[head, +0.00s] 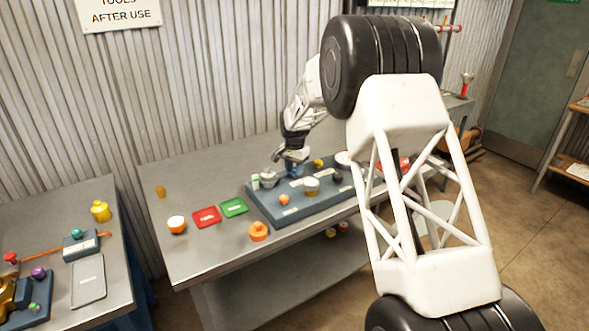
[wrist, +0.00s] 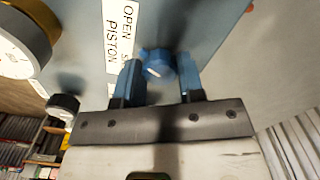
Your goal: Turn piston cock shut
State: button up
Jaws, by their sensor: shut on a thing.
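The piston cock (wrist: 157,61) is a blue faceted knob in the wrist view, beside a white label (wrist: 118,35) on which "OPEN" and "PISTON" can be read. My gripper (wrist: 158,78) has its two blue fingers on either side of the cock and is shut on it. In the head view my gripper (head: 292,163) reaches down to the blue-grey board (head: 270,213) on the bench. The cock is mostly hidden there by my gripper, and its exact angle is hard to tell.
The board carries several other fittings, including a white-topped one (head: 311,184) and an orange knob (head: 284,200). A red tray (head: 206,217) and a green tray (head: 234,207) lie left of it on the metal bench (head: 195,257). A corrugated wall (head: 200,90) stands behind.

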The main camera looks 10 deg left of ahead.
jog(key=n, duration=1.1)
jog(key=shift+n, duration=1.8)
jog(key=o, duration=0.9)
jog(key=shift+r, duration=0.1)
jog(key=shift+r, duration=3.85)
